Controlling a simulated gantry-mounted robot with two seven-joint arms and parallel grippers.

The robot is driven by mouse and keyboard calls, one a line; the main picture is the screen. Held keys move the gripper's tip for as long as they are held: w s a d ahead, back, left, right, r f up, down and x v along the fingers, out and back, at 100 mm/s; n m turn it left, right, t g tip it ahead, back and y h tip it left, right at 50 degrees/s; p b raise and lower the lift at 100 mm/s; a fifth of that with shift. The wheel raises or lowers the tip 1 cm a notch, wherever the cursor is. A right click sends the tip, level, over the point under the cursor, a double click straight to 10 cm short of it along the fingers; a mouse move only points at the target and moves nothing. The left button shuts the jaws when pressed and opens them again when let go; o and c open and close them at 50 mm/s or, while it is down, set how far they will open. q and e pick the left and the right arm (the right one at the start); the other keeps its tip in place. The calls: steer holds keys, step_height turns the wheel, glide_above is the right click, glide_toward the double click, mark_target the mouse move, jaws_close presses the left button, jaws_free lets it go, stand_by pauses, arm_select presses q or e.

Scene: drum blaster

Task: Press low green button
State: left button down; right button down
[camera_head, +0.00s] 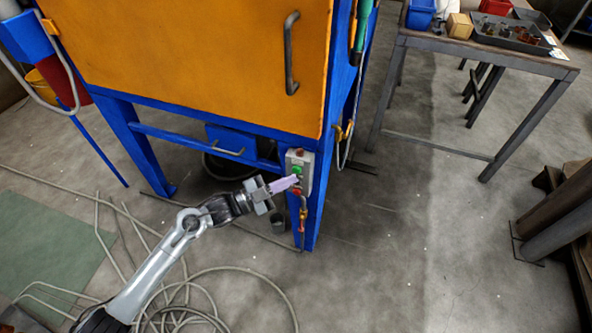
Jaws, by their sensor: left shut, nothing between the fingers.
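A small grey control box (307,171) is mounted on the blue front leg of the drum blaster, below the orange door. It carries a green button (296,170) on its face, with a dark reddish knob (299,153) above it. My left gripper (297,180) reaches in from the lower left, shut and empty. Its pale fingertips are just below the green button, close to the box. I cannot tell whether they touch it. The lower part of the box face is partly hidden behind the fingers. My right gripper is out of view.
The orange door (190,60) with its dark handle (291,55) stands above the box. Yellow-and-red fittings (303,214) hang below the box on the leg. Hoses (215,290) lie coiled on the floor. A metal table (480,50) with bins stands at upper right.

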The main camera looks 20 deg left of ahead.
arm_select(q)
steer(key=shift+w, duration=0.2)
stand_by(0.7)
steer(key=shift+w, duration=0.25)
steer(key=shift+w+b, duration=0.35)
steer(key=shift+w, duration=0.1)
stand_by(0.7)
stand_by(0.4)
steer(key=shift+s+p, duration=0.9)
